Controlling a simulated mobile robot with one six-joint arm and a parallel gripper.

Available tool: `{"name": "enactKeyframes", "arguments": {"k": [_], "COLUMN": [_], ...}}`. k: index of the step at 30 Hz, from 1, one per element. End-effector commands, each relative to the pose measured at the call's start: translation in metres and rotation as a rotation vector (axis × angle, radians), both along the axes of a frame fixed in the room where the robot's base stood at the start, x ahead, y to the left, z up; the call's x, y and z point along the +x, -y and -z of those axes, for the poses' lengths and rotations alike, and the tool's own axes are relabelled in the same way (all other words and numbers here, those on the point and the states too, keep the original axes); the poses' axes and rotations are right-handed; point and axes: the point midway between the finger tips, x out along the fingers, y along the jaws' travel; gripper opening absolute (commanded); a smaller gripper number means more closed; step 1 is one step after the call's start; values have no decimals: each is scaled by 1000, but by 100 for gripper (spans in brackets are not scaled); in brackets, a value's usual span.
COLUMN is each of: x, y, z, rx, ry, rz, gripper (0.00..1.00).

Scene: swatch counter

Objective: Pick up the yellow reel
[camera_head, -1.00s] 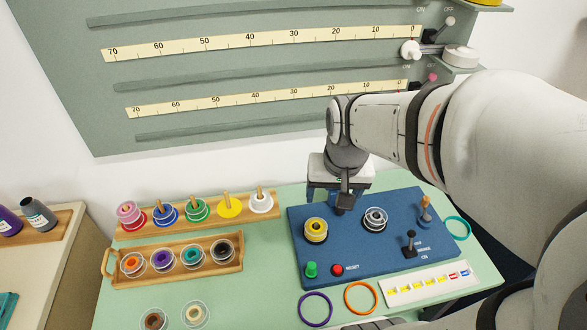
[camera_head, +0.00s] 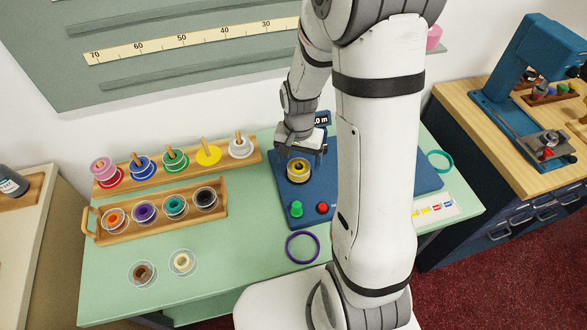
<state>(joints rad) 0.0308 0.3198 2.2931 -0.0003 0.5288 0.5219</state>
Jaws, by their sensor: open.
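The yellow reel (camera_head: 299,170) sits on the blue panel (camera_head: 283,203), toward its left side, above a green button and a red button. My gripper (camera_head: 302,150) is open and just above and behind the reel, pointing down. Its fingers are small in this view, and I cannot tell whether they touch the reel.
A peg rack (camera_head: 127,180) with several coloured reels stands at the back left, with a wooden tray (camera_head: 190,222) of reels in front. Two loose reels lie near the front left. A purple ring (camera_head: 288,257) lies before the panel. A drill press (camera_head: 515,75) stands on the right bench.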

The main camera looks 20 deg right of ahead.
Motion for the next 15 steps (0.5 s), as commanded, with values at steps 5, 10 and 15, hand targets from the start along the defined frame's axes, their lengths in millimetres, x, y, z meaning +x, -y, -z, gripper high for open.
{"name": "enactKeyframes", "arguments": {"k": [5,10,15], "x": [0,0,0], "y": [1,1,1], "z": [23,31,31], "rx": [0,0,0], "ry": [-4,0,0], "rz": [0,0,1], "gripper": [83,83,83]}}
